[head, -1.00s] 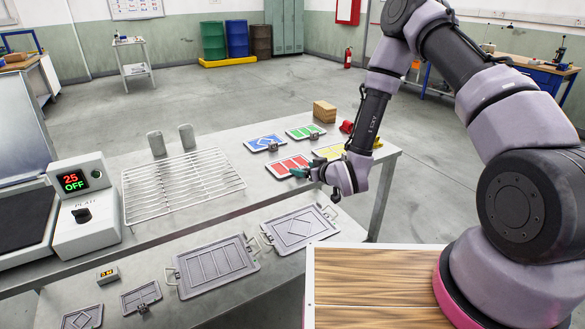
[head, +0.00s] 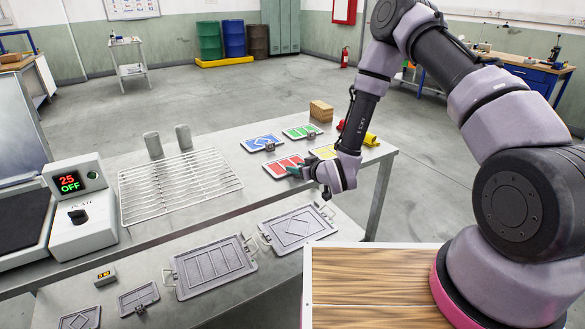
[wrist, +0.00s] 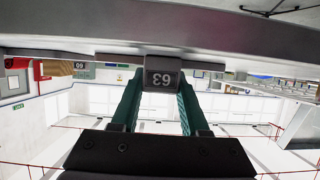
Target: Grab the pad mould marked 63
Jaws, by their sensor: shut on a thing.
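My gripper (head: 300,171) is at the right edge of the red-faced pad mould (head: 281,167) on the bench in the head view. In the wrist view the teal fingers of my gripper (wrist: 161,84) are shut on the sides of a dark grip block marked 63 (wrist: 162,79), seen upside down. In the head view my wrist and fingers hide the block. I cannot tell whether the mould rests fully on the bench.
A blue mould (head: 262,142), green mould (head: 301,131) and yellow mould (head: 325,152) lie close by. A wooden block (head: 321,111) stands behind. Grey trays (head: 212,266) fill the lower shelf.

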